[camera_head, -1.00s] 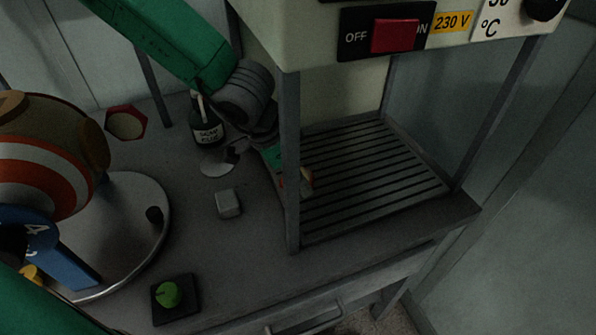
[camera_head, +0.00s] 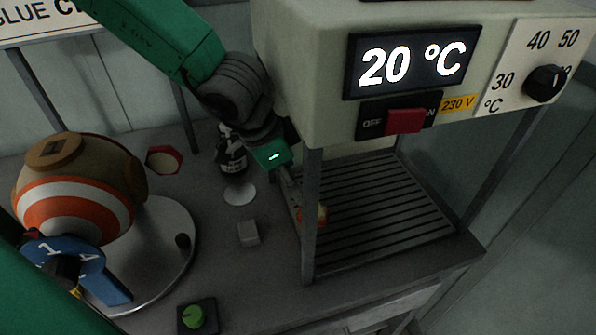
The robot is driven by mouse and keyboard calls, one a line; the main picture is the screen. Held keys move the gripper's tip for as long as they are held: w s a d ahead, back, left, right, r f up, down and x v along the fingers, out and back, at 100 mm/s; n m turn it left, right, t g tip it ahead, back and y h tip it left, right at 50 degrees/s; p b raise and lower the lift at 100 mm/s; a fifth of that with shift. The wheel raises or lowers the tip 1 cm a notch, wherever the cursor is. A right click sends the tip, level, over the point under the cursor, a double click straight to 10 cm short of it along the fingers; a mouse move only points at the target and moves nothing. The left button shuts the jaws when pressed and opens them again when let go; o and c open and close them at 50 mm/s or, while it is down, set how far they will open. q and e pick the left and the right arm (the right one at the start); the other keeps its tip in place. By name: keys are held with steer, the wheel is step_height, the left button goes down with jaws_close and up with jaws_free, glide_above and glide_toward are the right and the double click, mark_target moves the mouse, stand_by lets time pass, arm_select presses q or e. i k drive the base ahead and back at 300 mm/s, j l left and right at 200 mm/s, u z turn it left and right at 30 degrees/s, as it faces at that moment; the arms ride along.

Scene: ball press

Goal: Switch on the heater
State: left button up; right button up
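The heater (camera_head: 292,75) is a cream box on grey posts. Its lit display (camera_head: 412,65) reads 20 °C. Below it is a red switch (camera_head: 404,121) between the OFF and ON labels; I cannot tell clearly which way it is set. A black dial (camera_head: 545,83) marked 30, 40 and 50 is at the right. My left gripper (camera_head: 292,192) is below the heater's box, beside the near-left post, well away from the switch. Its fingertips are dark and partly hidden by the post, so its opening is unclear. My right gripper is not seen.
The table's front is fairly clear.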

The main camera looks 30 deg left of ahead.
mark_target(408, 120)
steer(key=k, duration=1.5)
